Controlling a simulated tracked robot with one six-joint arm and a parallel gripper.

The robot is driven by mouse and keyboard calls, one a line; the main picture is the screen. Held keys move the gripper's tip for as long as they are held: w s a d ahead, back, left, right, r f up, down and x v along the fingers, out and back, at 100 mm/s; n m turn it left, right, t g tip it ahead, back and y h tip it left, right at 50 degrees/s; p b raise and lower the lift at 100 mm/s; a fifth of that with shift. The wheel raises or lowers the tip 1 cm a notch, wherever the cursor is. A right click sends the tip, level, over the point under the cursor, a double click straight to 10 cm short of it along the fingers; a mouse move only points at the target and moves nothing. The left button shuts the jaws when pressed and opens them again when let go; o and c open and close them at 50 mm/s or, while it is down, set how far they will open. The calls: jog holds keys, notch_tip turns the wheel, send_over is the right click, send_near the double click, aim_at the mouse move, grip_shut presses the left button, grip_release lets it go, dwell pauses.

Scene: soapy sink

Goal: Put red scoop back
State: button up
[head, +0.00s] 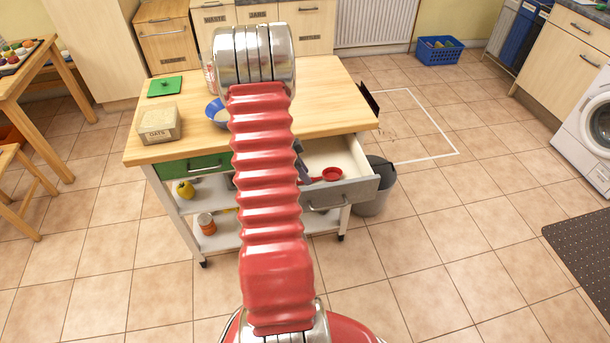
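A red scoop (333,174) shows at the open grey-fronted drawer (345,193) on the right of the wooden-topped trolley. Its round bowl is in or just above the drawer, and its handle points left towards my arm. My gripper (303,170) seems to be the small grey-blue part at the handle's end, just right of my red ribbed arm. The arm hides most of it, so I cannot tell whether its fingers hold the handle. I cannot tell whether the scoop touches the drawer floor.
The trolley top (330,90) bears an oats box (159,124), a green board (165,86) and a blue bowl (216,111). A green-fronted drawer (190,167) is on the trolley's left. A grey bin (374,195) stands right of the open drawer. The tiled floor in front is clear.

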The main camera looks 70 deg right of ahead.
jog(key=v, duration=1)
jog(key=shift+w+r, duration=0.15)
jog(key=shift+r, duration=0.25)
jog(key=w+a+r+n+t, duration=0.2)
jog(key=w+a+r+n, duration=0.3)
jog(key=a, duration=0.4)
jog(key=w+a+r+n+t+h, duration=0.1)
jog(key=w+a+r+n, duration=0.4)
jog(key=a, duration=0.3)
jog(key=w+a+r+n+t, duration=0.2)
jog(key=w+a+r+n, duration=0.3)
jog(key=a, duration=0.4)
jog(key=s+a+r+n+t+y, duration=0.1)
jog(key=s+a+r+n, duration=0.1)
jog(key=a+n, duration=0.3)
jog(key=s+a+r+n+t+y, duration=0.1)
jog(key=a+n, duration=0.4)
jog(key=a, duration=0.7)
jog(key=s+a+r+n+t+y, duration=0.1)
jog(key=s+a+r+n+t, duration=0.1)
jog(key=a, duration=0.7)
jog(key=s+r+n, duration=0.1)
jog(key=n, duration=0.1)
jog(key=shift+r+n+t, duration=0.4)
jog(key=shift+s+a, duration=0.1)
jog(key=shift+s, duration=0.05)
